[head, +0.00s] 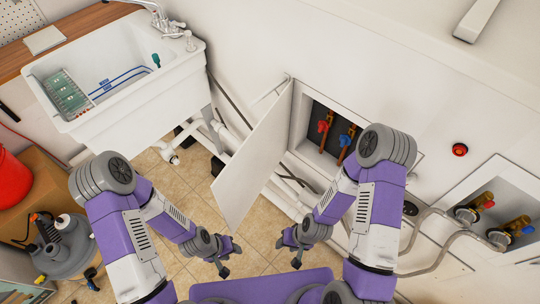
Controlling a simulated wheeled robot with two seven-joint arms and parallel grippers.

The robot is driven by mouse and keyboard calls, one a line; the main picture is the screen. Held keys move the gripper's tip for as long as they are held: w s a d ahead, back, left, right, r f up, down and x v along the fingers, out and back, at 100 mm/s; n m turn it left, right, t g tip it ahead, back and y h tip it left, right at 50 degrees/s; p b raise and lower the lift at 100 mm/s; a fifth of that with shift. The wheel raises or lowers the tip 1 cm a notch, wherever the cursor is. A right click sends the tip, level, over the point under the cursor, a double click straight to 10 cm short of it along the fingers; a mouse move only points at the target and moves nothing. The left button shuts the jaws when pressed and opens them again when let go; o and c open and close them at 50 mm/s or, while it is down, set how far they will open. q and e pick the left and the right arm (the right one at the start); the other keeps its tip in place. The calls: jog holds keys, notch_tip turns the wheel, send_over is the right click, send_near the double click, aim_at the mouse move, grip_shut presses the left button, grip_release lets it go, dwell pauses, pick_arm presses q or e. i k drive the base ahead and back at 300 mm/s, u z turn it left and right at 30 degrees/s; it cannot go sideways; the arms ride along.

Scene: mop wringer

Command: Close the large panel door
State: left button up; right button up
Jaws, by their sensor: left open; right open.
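The large white panel door (256,160) stands wide open, swung out from the wall around its upper left edge. Behind it is a wall recess (318,128) with copper pipes and red and blue valves. My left gripper (222,270) is open and empty, low and to the left of the door's lower end. My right gripper (288,254) is open and empty, below and to the right of the door. Neither gripper appears to touch the door.
A white utility sink (120,75) with drain pipes stands at the upper left. A grey canister (65,250) and a red bucket (12,180) are at the left. A second recess with valves (495,210) and hoses is at the right. Tiled floor (180,190) is clear left of the door.

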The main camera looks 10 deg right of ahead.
aim_at(235, 190)
jog(key=k, duration=0.45)
jog(key=z, duration=3.45)
jog(key=k, duration=1.9)
jog(key=u, duration=1.85)
jog(key=i, duration=0.5)
jog(key=z, duration=0.05)
jog(key=k, duration=0.5)
jog(key=u, duration=0.45)
jog(key=i, duration=0.35)
jog(key=u, duration=0.1)
